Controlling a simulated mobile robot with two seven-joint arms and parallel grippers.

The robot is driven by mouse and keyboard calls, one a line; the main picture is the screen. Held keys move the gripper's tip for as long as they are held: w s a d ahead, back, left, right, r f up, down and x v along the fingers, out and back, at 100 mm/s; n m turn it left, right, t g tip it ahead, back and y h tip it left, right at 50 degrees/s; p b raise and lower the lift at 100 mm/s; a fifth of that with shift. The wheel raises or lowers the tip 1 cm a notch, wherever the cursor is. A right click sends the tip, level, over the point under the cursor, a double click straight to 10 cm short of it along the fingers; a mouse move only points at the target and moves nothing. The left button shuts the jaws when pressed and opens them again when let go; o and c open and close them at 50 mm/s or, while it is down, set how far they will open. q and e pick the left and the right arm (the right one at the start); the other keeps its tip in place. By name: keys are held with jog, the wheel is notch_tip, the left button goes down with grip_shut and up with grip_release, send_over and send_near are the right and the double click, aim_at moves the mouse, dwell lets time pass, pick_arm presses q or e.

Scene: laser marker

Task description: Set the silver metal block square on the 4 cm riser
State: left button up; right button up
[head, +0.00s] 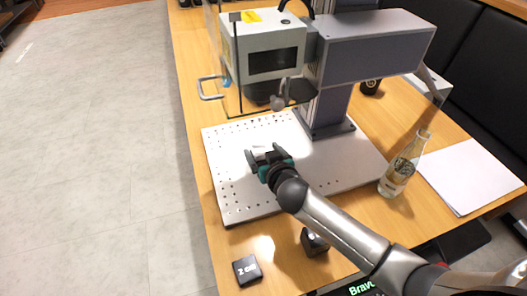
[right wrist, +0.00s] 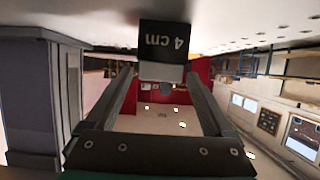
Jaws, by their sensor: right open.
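The black 4 cm riser (right wrist: 164,42) shows upside down in the right wrist view. The silver metal block (right wrist: 160,72) lies against the riser's top face, its edges roughly in line with the riser's. My right gripper (right wrist: 163,85) is open, with its fingers at either side of the block and a gap to each side. In the head view, my right gripper (head: 264,154) is low over the perforated plate (head: 232,200), and the bright block (head: 264,149) shows partly between its fingers. The riser is mostly hidden there. My left gripper is not in view.
The laser marker's head (head: 265,50) overhangs the plate's rear, with its column (head: 328,105) behind. A glass bottle (head: 403,165) stands at the plate's right edge. A 2 cm riser (head: 247,270) and another dark block (head: 314,242) are in front. Paper (head: 475,175) lies right.

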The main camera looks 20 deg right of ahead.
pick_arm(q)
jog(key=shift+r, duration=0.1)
pick_arm(e)
jog(key=shift+r, duration=0.1)
jog(key=shift+s+r, duration=0.1)
jog(key=shift+s, duration=0.05)
pick_arm(q)
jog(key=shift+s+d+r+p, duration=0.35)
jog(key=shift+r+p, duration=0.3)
jog(key=shift+p, duration=0.1)
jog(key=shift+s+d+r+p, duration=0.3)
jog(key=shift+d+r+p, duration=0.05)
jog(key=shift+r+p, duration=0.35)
pick_arm(e)
jog(key=v, duration=1.1)
jog(key=shift+s, duration=0.3)
jog(key=shift+r, duration=0.15)
